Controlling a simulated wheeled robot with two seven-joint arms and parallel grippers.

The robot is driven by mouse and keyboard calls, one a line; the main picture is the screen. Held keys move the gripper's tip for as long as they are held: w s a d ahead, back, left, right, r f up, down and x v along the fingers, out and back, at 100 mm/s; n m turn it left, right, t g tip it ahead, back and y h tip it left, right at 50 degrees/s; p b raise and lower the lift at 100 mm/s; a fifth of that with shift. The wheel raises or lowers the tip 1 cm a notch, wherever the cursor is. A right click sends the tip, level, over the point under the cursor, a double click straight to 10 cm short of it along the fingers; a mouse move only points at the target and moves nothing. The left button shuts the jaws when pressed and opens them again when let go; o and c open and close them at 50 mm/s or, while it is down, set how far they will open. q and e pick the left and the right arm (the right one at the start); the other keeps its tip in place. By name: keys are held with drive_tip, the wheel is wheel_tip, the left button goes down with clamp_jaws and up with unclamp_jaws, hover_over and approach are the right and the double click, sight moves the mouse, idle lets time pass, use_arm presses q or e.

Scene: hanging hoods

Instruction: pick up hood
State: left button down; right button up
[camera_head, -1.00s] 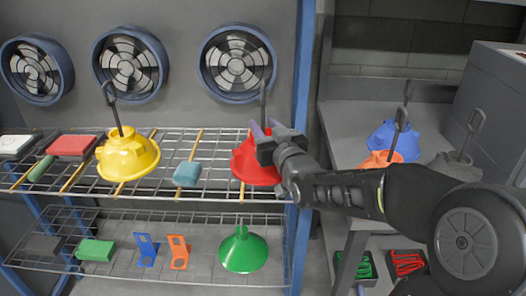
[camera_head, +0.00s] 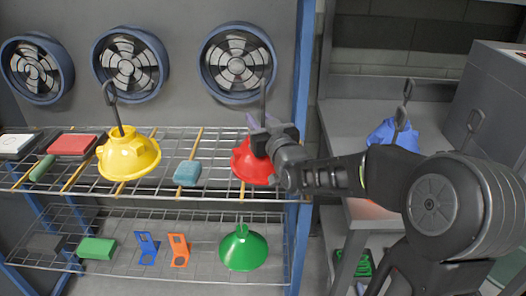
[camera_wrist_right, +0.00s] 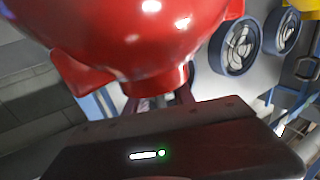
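A red hood (camera_head: 249,162) stands on the upper wire shelf at its right end, with its dark hook (camera_head: 263,100) pointing up. My right gripper (camera_head: 262,121) reaches in from the right at the top of this hood. Its fingertips look spread on either side of the hook's stem, with no clear grip on it. In the right wrist view the red hood (camera_wrist_right: 140,35) fills the upper part, close to the gripper body; the fingers are mostly hidden. A yellow hood (camera_head: 128,157) stands on the same shelf, and a green hood (camera_head: 243,249) on the lower shelf. My left gripper is out of view.
A blue sponge-like block (camera_head: 187,173), a red box (camera_head: 73,145) and a white box (camera_head: 15,144) lie on the upper shelf. A blue hood (camera_head: 397,136) stands on the right-hand bench behind my arm. Wall fans (camera_head: 237,64) are behind the shelf.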

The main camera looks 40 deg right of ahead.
clamp_jaws()
drive_tip(key=shift+r, duration=0.1)
idle(1.1)
